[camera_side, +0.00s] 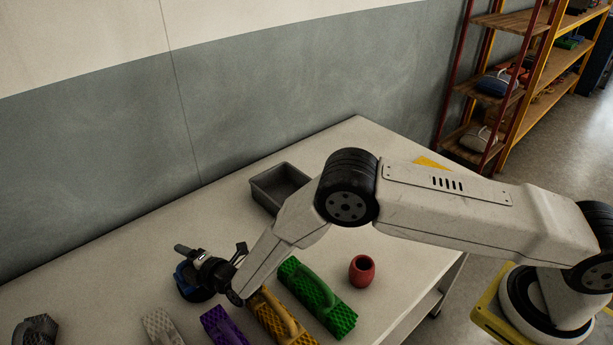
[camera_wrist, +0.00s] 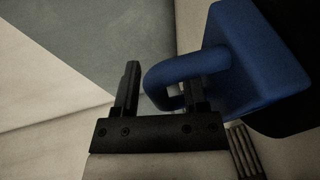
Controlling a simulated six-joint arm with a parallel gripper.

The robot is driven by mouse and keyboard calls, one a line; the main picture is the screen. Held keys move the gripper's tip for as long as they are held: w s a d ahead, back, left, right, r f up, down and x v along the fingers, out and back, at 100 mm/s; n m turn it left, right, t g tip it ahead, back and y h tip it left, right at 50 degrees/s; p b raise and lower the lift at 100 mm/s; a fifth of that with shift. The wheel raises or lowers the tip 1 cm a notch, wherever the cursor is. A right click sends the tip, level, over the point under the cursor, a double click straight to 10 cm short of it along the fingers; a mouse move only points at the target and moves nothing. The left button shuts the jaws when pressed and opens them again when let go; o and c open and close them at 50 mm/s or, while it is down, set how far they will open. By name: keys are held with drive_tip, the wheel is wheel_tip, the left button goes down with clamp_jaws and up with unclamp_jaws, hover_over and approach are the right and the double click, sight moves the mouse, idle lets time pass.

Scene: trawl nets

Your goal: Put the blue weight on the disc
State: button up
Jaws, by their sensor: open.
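The blue weight (camera_wrist: 255,65) fills the upper right of the wrist view, and its loop handle reaches in between the two fingers of my gripper (camera_wrist: 165,85). The fingers stand apart, so my gripper is open. In the side view the blue weight (camera_side: 182,275) is mostly hidden behind my gripper (camera_side: 212,254) at the lower left of the table. A black round shape (camera_side: 198,294), probably the disc, shows beside and under the weight. In the wrist view a black surface (camera_wrist: 292,112) lies behind the weight. I cannot tell whether the weight rests fully on it.
Purple (camera_side: 222,328), yellow (camera_side: 268,318) and green (camera_side: 325,300) handled blocks lie near the front. A pale block (camera_side: 160,326) and a dark grey object (camera_side: 36,330) are at left. A red pot (camera_side: 362,270) stands right; a grey tray (camera_side: 270,190) is at the back.

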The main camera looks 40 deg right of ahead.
drive_tip(key=shift+r, duration=0.2)
drive_tip(key=v, duration=1.2)
idle(0.4)
drive_tip(key=shift+r, duration=0.1)
idle(0.4)
drive_tip(key=d+r+m+g+h, duration=0.1)
drive_tip(key=d+r+m+g, duration=0.3)
drive_tip(key=d, duration=0.3)
drive_tip(key=d+r+m+g+h, duration=0.1)
drive_tip(key=d+r+m+g, duration=0.1)
drive_tip(key=d+r+m, duration=0.35)
drive_tip(key=s+d+r+m+g+h, duration=0.2)
drive_tip(key=s+d+r+m+g, duration=0.2)
drive_tip(key=s+d+m, duration=0.7)
drive_tip(key=s+d+g, duration=0.2)
drive_tip(key=s+d, duration=0.4)
drive_tip(key=s, duration=0.1)
drive_tip(key=shift+d+g+h, duration=0.25)
drive_tip(key=shift+g+h, duration=0.05)
drive_tip(key=shift+g, duration=0.1)
